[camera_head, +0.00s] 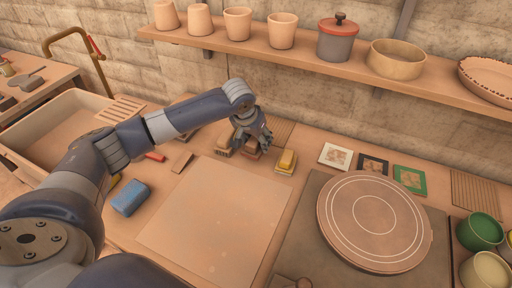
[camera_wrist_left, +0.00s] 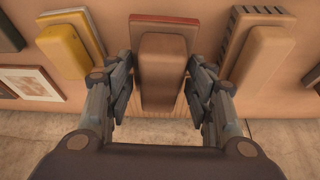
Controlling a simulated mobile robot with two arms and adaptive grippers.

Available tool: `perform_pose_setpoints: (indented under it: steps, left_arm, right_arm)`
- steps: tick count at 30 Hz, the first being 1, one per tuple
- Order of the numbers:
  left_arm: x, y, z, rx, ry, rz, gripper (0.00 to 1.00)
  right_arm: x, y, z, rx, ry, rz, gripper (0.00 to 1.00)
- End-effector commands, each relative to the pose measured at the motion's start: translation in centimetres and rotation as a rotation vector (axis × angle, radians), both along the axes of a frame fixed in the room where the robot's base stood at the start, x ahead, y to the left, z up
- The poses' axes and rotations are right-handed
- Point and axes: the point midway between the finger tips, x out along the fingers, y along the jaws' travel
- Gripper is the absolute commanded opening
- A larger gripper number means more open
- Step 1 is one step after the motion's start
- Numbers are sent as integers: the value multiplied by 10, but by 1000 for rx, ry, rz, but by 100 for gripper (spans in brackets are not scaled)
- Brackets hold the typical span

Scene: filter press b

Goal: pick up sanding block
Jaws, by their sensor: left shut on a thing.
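A brown block with a dark red base, which I take to be the sanding block (camera_wrist_left: 162,65), stands between the fingers of my left gripper (camera_wrist_left: 163,90) in the wrist view. The fingers are shut on its two sides. In the head view my left gripper (camera_head: 252,141) reaches down at the back of the table and covers most of this block. A yellow-topped block (camera_head: 287,160) stands just right of it, and a brown block with a ridged base (camera_wrist_left: 262,50) stands on its other side. My right gripper is not in view.
A pale board (camera_head: 210,220) lies in front, with a blue sponge (camera_head: 130,197) at its left. A round turntable (camera_head: 375,222) stands at the right, behind it small framed tiles (camera_head: 373,165). A shelf of pots (camera_head: 281,31) hangs above the back.

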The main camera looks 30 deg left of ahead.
Motion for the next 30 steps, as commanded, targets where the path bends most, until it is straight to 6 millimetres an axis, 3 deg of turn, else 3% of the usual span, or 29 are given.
perform_pose_setpoints:
  steps: [21, 30]
  left_arm:
    - [-130, -7, 13, 1, 0, -2, 23]
    - [-157, -9, 16, 0, -1, -1, 23]
  right_arm:
    - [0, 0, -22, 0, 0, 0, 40]
    - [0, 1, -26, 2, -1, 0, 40]
